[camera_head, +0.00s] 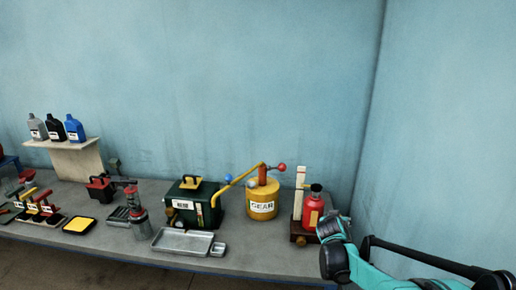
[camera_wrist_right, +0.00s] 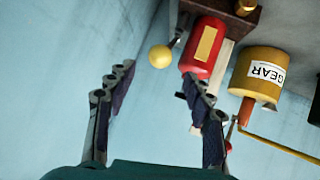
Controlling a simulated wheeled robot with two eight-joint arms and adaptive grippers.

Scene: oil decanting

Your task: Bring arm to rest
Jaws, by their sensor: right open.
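My right gripper (camera_head: 336,226) is at the right end of the bench, beside the red bottle (camera_head: 313,212), with my teal arm coming in from the lower right. In the right wrist view, which looks upside down, the gripper (camera_wrist_right: 158,90) has its two dark fingers spread wide with nothing between them. The red bottle also shows there (camera_wrist_right: 205,46), beyond the tip of the right-hand finger. It stands on a dark red base (camera_head: 302,237). From the head view I cannot tell whether gripper and bottle touch. My left gripper is not in view.
A yellow GEAR drum (camera_head: 262,200) with a pump stands left of the bottle. A green box (camera_head: 193,207), metal tray (camera_head: 182,242), and several tools stand further left. Three bottles are on a raised shelf (camera_head: 68,143). A blue wall (camera_head: 450,150) closes off the right side.

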